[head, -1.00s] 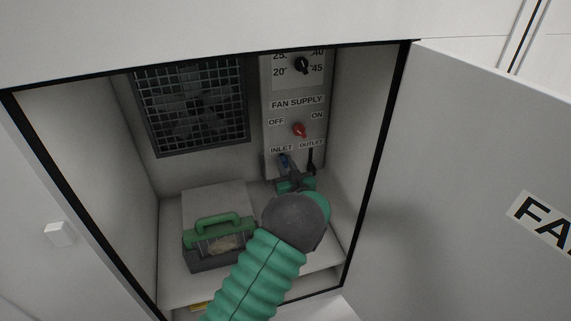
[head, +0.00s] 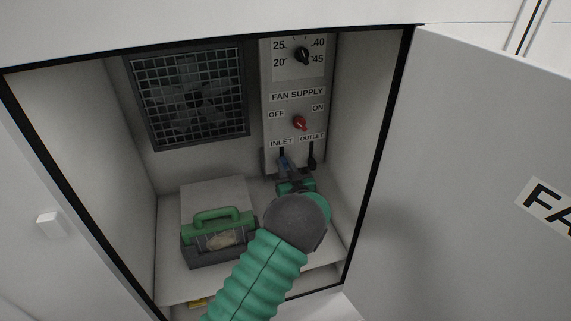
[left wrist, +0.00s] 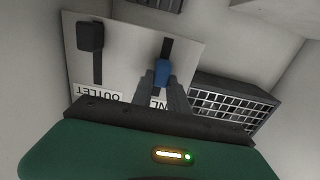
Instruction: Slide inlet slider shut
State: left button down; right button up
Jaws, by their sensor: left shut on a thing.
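The blue inlet slider (head: 283,161) sits in a vertical slot under the INLET label on the fan supply panel (head: 270,115). My left gripper (head: 286,168) is shut on it; its green and grey body hides the area below. In the head view, dark slot shows above the slider. In the upside-down left wrist view, the blue slider (left wrist: 162,73) is between my left fingers (left wrist: 161,84). Open slot (left wrist: 167,46) shows on its side away from the label, and the fingers partly cover the INLET label. My right gripper is not in view.
The black outlet slider (head: 312,160) stands close to the right of my gripper. A red knob (head: 300,123) and a black dial (head: 303,55) are above. A green-handled box (head: 218,239) rests at the cabinet's lower left. The open door (head: 480,170) is at right.

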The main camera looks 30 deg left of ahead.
pick_arm(q)
notch_tip(320, 180, down, 3)
jog(key=shift+f+b, duration=0.1)
jog(key=shift+b, duration=0.4)
jog(key=c, duration=1.6)
grip_release()
jog(key=o, duration=0.3)
jog(key=shift+w+f, duration=0.1)
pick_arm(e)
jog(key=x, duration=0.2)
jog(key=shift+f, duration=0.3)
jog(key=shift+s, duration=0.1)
pick_arm(q)
jog(key=b+v, duration=0.1)
jog(key=v, duration=1.6)
jog(key=shift+a, duration=0.1)
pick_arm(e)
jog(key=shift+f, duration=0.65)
